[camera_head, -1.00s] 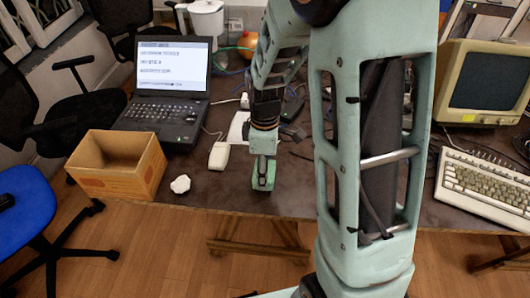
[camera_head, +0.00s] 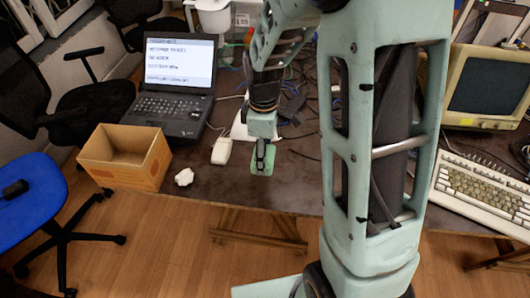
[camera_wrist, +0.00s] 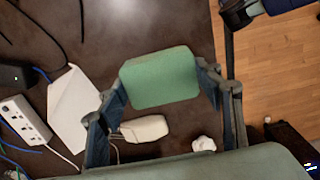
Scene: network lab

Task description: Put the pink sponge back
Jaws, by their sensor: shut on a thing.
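A green, sponge-like block (camera_wrist: 160,77) with rounded corners is between the fingers of my gripper (camera_wrist: 162,84) in the wrist view. The fingers press on its left and right sides, and it covers part of the table behind it. In the head view my gripper (camera_head: 263,158) points down near the table's front edge with the green block (camera_head: 257,167) at its tips. It appears held off the tabletop, but the height is hard to tell. I see no pink sponge in either view.
An open cardboard box (camera_head: 118,172) stands at the table's front left. A crumpled white piece (camera_head: 184,177) and a pale mouse (camera_head: 222,150) lie left of my gripper. A laptop (camera_head: 172,110), cables, a monitor (camera_head: 487,85) and a keyboard (camera_head: 487,190) take up other space.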

